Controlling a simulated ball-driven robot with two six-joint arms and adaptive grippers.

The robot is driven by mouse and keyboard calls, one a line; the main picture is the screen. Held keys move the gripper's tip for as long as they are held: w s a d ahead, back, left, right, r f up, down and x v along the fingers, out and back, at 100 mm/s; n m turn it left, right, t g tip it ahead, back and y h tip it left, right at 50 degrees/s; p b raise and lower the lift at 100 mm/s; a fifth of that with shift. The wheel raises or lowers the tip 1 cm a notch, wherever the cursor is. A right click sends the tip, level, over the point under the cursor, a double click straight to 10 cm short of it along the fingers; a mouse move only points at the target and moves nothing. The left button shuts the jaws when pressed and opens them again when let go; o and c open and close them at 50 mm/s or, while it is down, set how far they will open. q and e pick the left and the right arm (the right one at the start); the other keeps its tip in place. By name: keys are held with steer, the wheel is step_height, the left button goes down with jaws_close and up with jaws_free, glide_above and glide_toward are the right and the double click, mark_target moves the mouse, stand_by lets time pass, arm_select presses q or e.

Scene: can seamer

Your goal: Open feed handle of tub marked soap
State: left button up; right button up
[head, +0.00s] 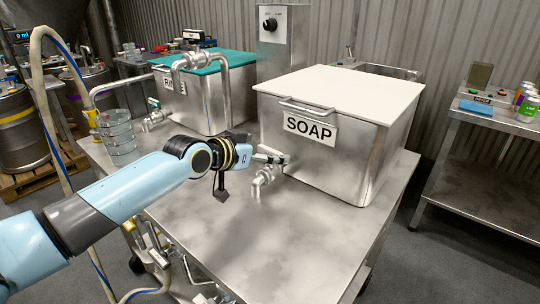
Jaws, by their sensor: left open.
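The tub marked SOAP (345,150) is a steel box with a white lid on the right of the steel table. Its feed tap (262,184) comes out of the front wall, low on the left, with the spout bent down. My left gripper (283,158) is open, just above the tap at the tub's front. It hides the top of the tap, so the feed handle is hard to make out, and I cannot tell whether the fingers touch it. My right gripper is not in view.
A second tub (212,103) with a green lid, its sign partly hidden, stands behind on the left with its own tap (154,116). A clear container (120,138) is at the table's left edge. The table's front (265,250) is bare. A side bench (495,122) holds cans.

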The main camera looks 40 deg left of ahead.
arm_select(q)
steer(key=shift+x, duration=1.35)
